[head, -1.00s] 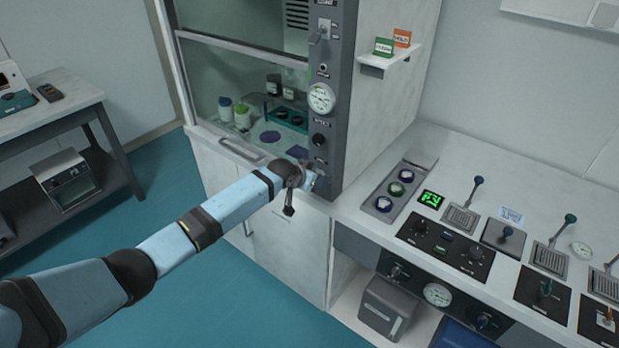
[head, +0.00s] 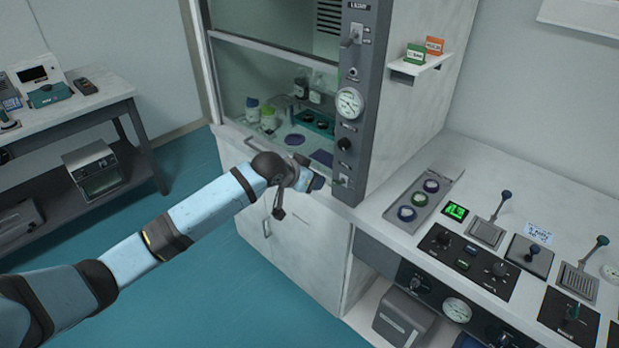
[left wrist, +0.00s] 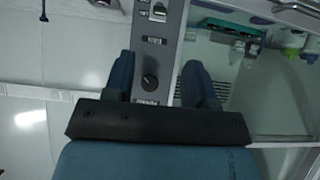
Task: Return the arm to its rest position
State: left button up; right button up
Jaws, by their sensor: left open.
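My left arm (head: 205,212) reaches in from the lower left in the head view, light blue with dark joints. Its gripper (head: 318,184) is in front of the fume hood's grey control post, near the post's lower end. In the left wrist view the two dark blue fingers (left wrist: 158,85) stand wide apart with nothing between them. The post with a black knob (left wrist: 150,82) shows behind the gap. Whether the fingers touch the post cannot be told. My right gripper is in neither view.
The fume hood (head: 289,90) holds bottles and a teal rack. The white bench (head: 461,177) at right carries a tray of round knobs, control panels and levers. A side table (head: 66,119) with instruments stands at left. Open teal floor (head: 200,290) lies below the arm.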

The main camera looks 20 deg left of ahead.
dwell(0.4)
pick_arm(q)
jog(key=s+d+f+h, duration=0.1)
jog(key=s+d+f, duration=0.4)
jog(key=s+f, duration=0.3)
jog(key=s+f+p, duration=0.1)
jog(key=s+f, duration=0.2)
jog(key=s, duration=0.6)
jog(key=s+d+f+y+p, duration=0.1)
jog(key=s+f, duration=0.2)
jog(key=s, duration=0.7)
jog(key=s+d+f+n+t, duration=0.1)
jog(key=s+f, duration=0.3)
jog(key=s, duration=0.5)
jog(key=shift+s+p, duration=0.25)
jog(key=shift+p, duration=0.15)
